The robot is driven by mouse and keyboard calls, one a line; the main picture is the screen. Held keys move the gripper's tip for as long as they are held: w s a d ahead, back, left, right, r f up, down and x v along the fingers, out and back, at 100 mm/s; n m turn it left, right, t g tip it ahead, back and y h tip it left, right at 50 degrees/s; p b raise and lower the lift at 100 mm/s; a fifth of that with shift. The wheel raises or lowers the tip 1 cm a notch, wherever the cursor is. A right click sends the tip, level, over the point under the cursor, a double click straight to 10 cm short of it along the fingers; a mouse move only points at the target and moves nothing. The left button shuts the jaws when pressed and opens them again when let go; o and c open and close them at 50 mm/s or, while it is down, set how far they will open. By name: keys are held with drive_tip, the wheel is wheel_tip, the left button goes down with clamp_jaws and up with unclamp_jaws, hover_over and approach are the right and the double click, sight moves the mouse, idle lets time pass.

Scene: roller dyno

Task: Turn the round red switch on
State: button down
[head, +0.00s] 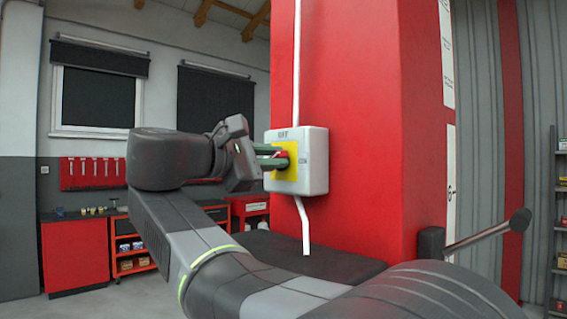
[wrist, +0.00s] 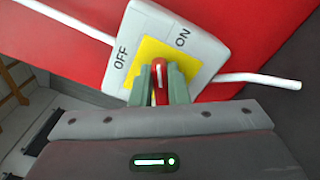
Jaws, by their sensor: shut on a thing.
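The round red switch (wrist: 158,76) has a white line on its grip and sits on a yellow plate (wrist: 187,56) on a white box (wrist: 150,22). It shows only partly in the head view (head: 283,154), behind my fingers. The box carries the words OFF and ON; in the head view OFF is at the top and ON at the right. My gripper (head: 279,156) is shut on the switch's red grip, one green finger on each side. In the wrist view the white line appears to point between OFF and ON; the exact angle is hard to tell.
The box is fixed to a red pillar (head: 350,100), with a white conduit (head: 297,60) above and below it. A dark flat surface (head: 310,258) lies below. A lever with a dark knob (head: 520,220) sticks out at the right. Red cabinets (head: 75,255) stand at the far left.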

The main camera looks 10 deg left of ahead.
drive_tip(key=m+b, duration=0.1)
drive_tip(key=m, duration=0.2)
drive_tip(key=f+m+b, duration=0.1)
drive_tip(key=m+b, duration=0.1)
drive_tip(key=m, duration=0.1)
drive_tip(key=shift+d, duration=0.1)
idle(0.5)
drive_tip(key=c, duration=1.4)
unclamp_jaws()
drive_tip(key=shift+s, duration=0.15)
drive_tip(key=v, duration=1.3)
drive_tip(key=shift+s+a+b, duration=0.2)
drive_tip(key=shift+a+b, duration=0.1)
drive_tip(key=shift+w+d, duration=0.1)
drive_tip(key=x, duration=1.3)
drive_tip(key=shift+w+d, duration=0.2)
